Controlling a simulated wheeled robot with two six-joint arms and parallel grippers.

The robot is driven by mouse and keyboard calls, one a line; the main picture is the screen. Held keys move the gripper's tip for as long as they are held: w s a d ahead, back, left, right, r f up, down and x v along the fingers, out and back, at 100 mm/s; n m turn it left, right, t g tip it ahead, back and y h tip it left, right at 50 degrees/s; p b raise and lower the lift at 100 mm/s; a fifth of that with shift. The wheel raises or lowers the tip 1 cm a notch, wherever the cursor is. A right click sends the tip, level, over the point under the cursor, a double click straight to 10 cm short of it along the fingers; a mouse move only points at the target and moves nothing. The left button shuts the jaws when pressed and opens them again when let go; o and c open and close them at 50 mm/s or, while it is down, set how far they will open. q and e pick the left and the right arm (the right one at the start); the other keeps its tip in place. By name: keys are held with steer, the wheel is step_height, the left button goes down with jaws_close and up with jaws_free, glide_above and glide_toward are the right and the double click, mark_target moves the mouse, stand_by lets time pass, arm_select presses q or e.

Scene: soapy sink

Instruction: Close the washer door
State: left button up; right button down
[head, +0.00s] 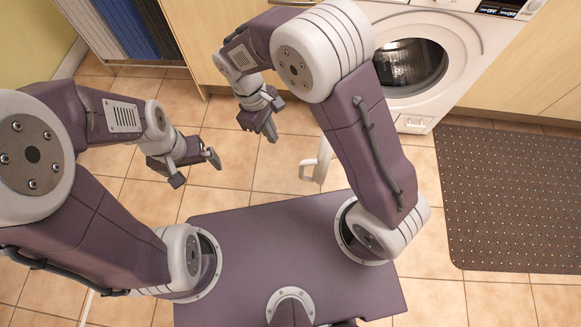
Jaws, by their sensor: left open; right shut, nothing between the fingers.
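The white washer (462,35) stands at the top right, partly behind my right arm. Its round opening (408,65) shows a dark rim and a metal drum inside. I cannot make out the door clearly; my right arm covers the area left of the opening. A narrow white piece with a handle-like loop (318,160) shows left of that arm; I cannot tell if it is part of the door. My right gripper (270,127) is shut and empty, left of the washer. My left gripper (195,168) is open and empty, further left, apart from the washer.
A dark dotted mat (515,200) lies on the tiled floor at the right. Light wood cabinet fronts (205,35) stand along the back. Blue and grey cloths (125,25) hang at the top left. Tiled floor (235,160) is clear around the grippers.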

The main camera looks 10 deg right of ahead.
steer(key=shift+s+f, duration=0.1)
steer(key=s+d+f+b, duration=0.3)
steer(key=d+f+b, duration=0.2)
steer(key=f+b, duration=0.2)
steer(key=shift+s+f+b, duration=0.35)
steer(key=shift+s+f, duration=0.05)
steer(key=shift+f, duration=0.85)
steer(key=shift+d, duration=0.1)
